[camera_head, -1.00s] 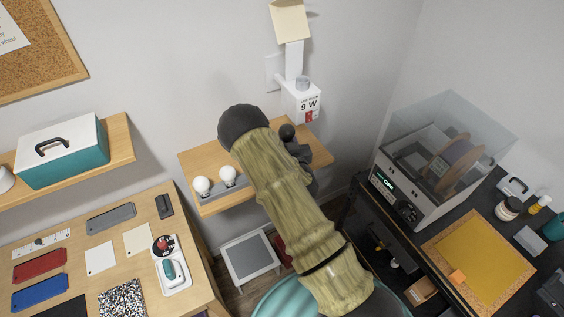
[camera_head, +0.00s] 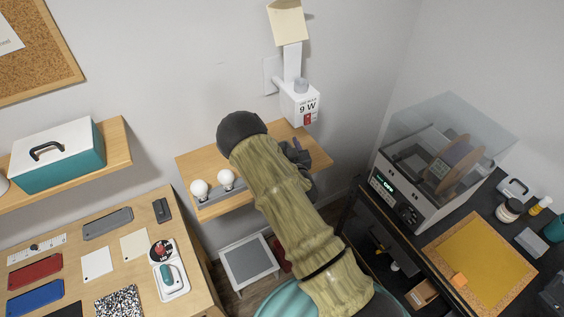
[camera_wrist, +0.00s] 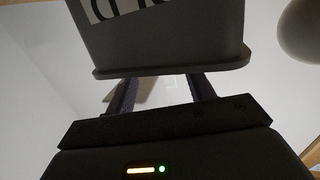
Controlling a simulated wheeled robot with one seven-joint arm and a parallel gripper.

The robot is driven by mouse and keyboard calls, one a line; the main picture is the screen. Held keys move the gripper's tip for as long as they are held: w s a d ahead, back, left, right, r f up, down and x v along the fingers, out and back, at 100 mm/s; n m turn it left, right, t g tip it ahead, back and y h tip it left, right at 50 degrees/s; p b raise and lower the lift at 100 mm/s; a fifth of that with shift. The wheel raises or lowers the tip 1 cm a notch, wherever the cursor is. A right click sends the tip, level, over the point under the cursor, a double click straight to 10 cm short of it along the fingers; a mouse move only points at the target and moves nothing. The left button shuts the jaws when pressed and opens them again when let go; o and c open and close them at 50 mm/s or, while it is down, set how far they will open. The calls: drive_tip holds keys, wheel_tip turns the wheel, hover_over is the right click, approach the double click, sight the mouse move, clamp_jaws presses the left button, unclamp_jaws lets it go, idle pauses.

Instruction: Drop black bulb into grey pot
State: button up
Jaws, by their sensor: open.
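My gripper (camera_head: 299,156) is over the right part of the wooden wall shelf, partly hidden by my arm in the head view. In the wrist view its two dark fingers (camera_wrist: 162,92) are apart, with no bulb visible between them. A grey tapered body with a lipped edge and a white lettered label, apparently the grey pot (camera_wrist: 170,45), fills the top of the wrist view and covers the finger ends. I cannot make out this pot in the head view. The black bulb is not visible in either current view; whether it is in the pot cannot be seen.
Two white bulbs (camera_head: 212,184) stand at the left of the wooden shelf (camera_head: 203,157) by a grey strip. A white "9 W" box (camera_head: 300,105) hangs on the wall above. A desk (camera_head: 140,215) is at left, a printer (camera_head: 425,175) at right.

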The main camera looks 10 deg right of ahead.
drive_tip(key=s+d+p, duration=0.1)
drive_tip(key=s+p, duration=0.1)
drive_tip(key=s, duration=1.5)
drive_tip(key=shift+d+r, duration=0.3)
drive_tip(key=shift+r, duration=0.1)
drive_tip(key=shift+a, duration=0.2)
drive_tip(key=shift+s, duration=0.15)
drive_tip(key=shift+d, duration=0.2)
idle(0.3)
